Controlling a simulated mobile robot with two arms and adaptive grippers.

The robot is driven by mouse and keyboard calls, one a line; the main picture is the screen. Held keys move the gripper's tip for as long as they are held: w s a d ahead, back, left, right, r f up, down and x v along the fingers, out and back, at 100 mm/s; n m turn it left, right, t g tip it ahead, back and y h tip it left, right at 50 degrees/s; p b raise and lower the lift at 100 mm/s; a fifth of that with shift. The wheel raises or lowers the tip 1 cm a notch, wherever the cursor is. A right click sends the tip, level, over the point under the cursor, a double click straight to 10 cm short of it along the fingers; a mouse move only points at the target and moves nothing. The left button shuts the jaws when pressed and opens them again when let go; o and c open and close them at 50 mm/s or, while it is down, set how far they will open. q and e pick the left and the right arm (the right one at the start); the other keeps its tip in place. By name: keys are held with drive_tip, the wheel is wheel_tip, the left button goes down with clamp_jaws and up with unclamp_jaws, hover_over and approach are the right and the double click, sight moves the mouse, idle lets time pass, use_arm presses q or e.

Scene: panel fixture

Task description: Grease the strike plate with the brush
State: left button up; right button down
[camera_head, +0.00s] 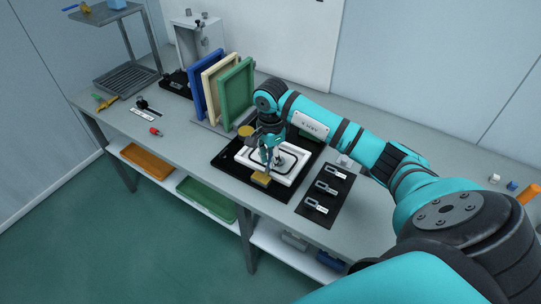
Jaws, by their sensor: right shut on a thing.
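My right gripper (267,148) reaches down from my teal arm over the white panel (292,172) in the black fixture (228,160). It is shut on a small tool that I take to be the brush, largely hidden by the fingers. A dark metallic part (280,159) sits in the middle of the panel and may be the strike plate. I cannot tell whether the brush touches it. My left gripper is out of view.
Blue, cream and green panels (236,92) stand in a rack behind the fixture. A black mat (312,206) with several metal parts lies to the right. A red-handled tool (155,132) lies on the left.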

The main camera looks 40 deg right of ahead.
wheel_tip(320, 180, up, 3)
drive_tip(key=shift+s+d+r+p, duration=0.1)
drive_tip(key=shift+p, duration=0.5)
drive_tip(key=shift+r+p, duration=0.35)
drive_tip(key=shift+r, duration=0.55)
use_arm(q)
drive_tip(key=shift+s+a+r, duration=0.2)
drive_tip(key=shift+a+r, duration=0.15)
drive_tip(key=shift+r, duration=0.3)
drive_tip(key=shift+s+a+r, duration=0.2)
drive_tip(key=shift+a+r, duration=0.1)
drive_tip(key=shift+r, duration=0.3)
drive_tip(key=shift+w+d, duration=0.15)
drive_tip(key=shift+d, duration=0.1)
